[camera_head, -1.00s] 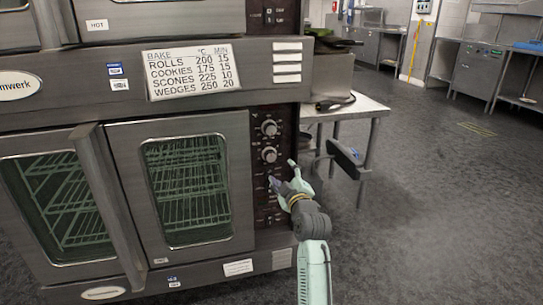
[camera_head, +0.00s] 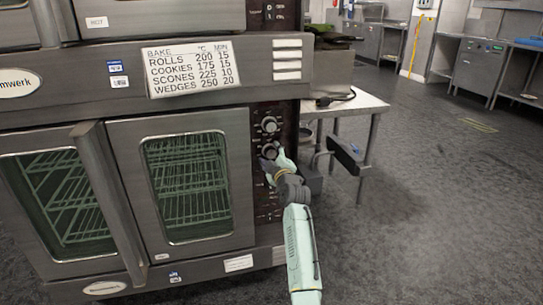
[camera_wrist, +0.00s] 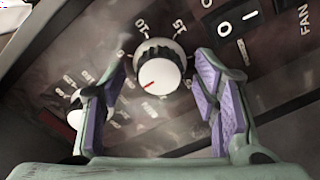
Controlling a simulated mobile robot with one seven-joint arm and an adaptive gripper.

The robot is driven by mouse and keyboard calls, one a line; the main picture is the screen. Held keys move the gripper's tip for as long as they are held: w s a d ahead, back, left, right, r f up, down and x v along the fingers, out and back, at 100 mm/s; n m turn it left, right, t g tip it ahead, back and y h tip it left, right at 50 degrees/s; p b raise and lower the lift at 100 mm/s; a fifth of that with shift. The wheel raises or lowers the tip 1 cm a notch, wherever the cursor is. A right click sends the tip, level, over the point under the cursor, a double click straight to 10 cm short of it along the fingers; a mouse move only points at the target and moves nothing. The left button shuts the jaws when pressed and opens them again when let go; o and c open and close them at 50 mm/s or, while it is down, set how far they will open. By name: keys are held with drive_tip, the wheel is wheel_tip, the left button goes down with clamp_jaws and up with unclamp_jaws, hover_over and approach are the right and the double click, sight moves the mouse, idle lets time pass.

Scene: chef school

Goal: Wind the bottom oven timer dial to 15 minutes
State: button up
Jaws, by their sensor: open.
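The bottom oven's timer dial (camera_wrist: 160,72) is a round pale knob with a dark ridged rim and a red mark. In the wrist view it is between my fingertips, with 10 and 15 printed above it and MIN below. The red mark points to the picture's lower left, away from the 15. My gripper (camera_wrist: 160,95) is open, with purple pads apart on both sides of the dial; I cannot tell whether either touches it. In the head view my gripper (camera_head: 272,168) is at the lower dial (camera_head: 270,150) and partly covers the panel there.
Another dial (camera_head: 269,125) is above, also seen at the wrist view's left (camera_wrist: 75,118). A rocker switch (camera_wrist: 236,35) is close to the right finger. A bake chart (camera_head: 193,68) is on the oven front. A white table (camera_head: 350,104) stands right; floor beyond is clear.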

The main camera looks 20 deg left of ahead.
drive_tip(key=shift+c, duration=0.4)
drive_tip(key=c, duration=1.1)
